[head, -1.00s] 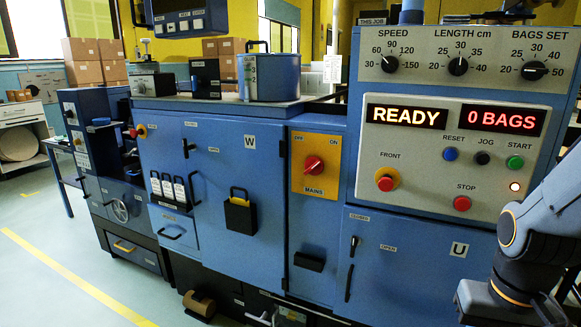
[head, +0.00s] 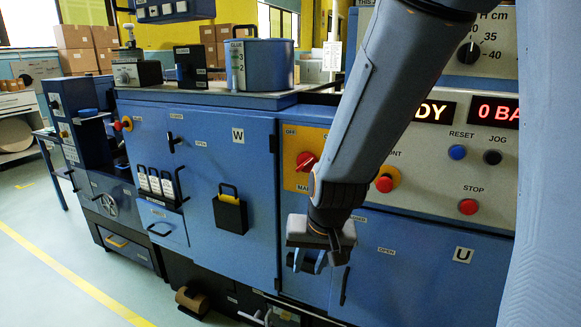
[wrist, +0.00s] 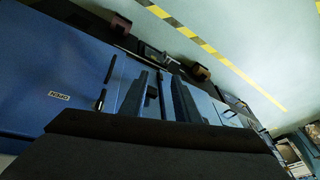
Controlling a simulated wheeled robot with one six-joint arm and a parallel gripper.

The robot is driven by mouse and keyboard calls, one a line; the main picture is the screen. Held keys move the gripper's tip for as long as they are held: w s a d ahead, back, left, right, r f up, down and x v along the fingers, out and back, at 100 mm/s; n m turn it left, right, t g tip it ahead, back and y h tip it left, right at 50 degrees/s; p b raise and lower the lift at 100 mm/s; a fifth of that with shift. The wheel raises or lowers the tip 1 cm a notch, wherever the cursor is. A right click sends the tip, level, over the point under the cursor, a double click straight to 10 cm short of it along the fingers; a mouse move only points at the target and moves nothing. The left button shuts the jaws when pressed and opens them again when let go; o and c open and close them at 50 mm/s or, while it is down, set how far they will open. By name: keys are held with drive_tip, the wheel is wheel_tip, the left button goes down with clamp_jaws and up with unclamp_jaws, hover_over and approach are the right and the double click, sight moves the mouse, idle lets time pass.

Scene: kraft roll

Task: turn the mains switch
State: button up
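The mains switch is a red rotary knob (head: 306,161) on a yellow plate (head: 290,181) on the front of the blue machine. My arm crosses in front of the plate's right side and hides part of it; the "MAINS" lettering is mostly covered. The exact angle of the knob is hard to tell. My gripper (head: 308,262) hangs below the plate, pointing down, apart from the knob. In the wrist view, the two fingers of my gripper (wrist: 160,98) stand apart with nothing held between them. The switch is not visible in the wrist view.
To the right, the control panel has a red front button (head: 384,184) and a red stop button (head: 468,207) close to my arm. A blue door marked U (head: 430,262) lies below. A black holder (head: 230,214) sticks out from the door marked W. The floor at left is clear.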

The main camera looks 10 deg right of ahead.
drive_tip(key=w+a+r+m+t, duration=0.2)
drive_tip(key=w+a+m+t, duration=0.15)
drive_tip(key=w, duration=0.65)
drive_tip(key=m+t+h, duration=0.7)
drive_tip(key=m+h, duration=0.3)
drive_tip(key=h, duration=0.1)
approach(304, 165)
drive_tip(key=shift+p+x, duration=1.1)
drive_tip(key=shift+x, duration=2.9)
clamp_jaws()
